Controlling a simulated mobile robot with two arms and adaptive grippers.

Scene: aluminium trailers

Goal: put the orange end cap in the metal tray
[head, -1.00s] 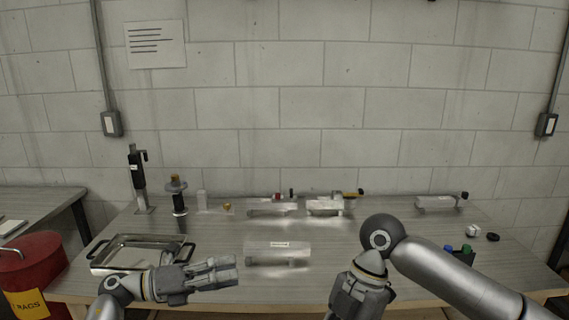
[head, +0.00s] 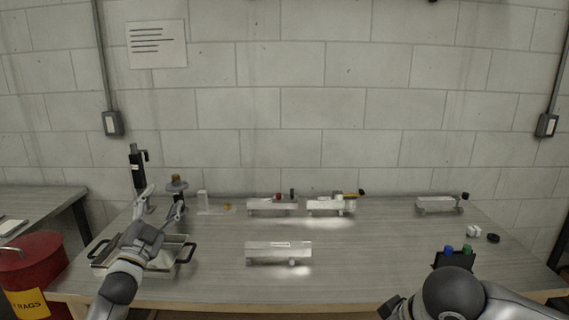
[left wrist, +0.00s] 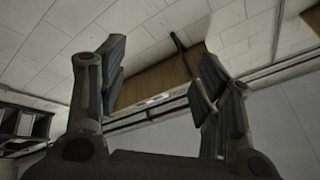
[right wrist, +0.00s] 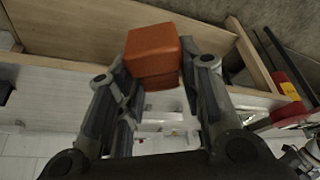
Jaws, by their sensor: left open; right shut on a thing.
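The orange end cap (right wrist: 153,56) shows in the right wrist view as a block between the fingertips of my right gripper (right wrist: 155,85), which is shut on it. In the head view only a dark part of that hand shows at the bottom edge, and the cap is hidden. The metal tray (head: 180,257), with black handles, stands at the left of the bench. My left gripper (head: 162,203) is open and empty above the tray, its fingers pointing up, and its arm hides part of the tray. The left gripper (left wrist: 160,85) also shows spread and empty in the left wrist view.
An aluminium trailer (head: 278,249) stands mid-bench, with more along the back. A red rags bin (head: 35,270) stands left of the bench. The front middle of the bench is clear.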

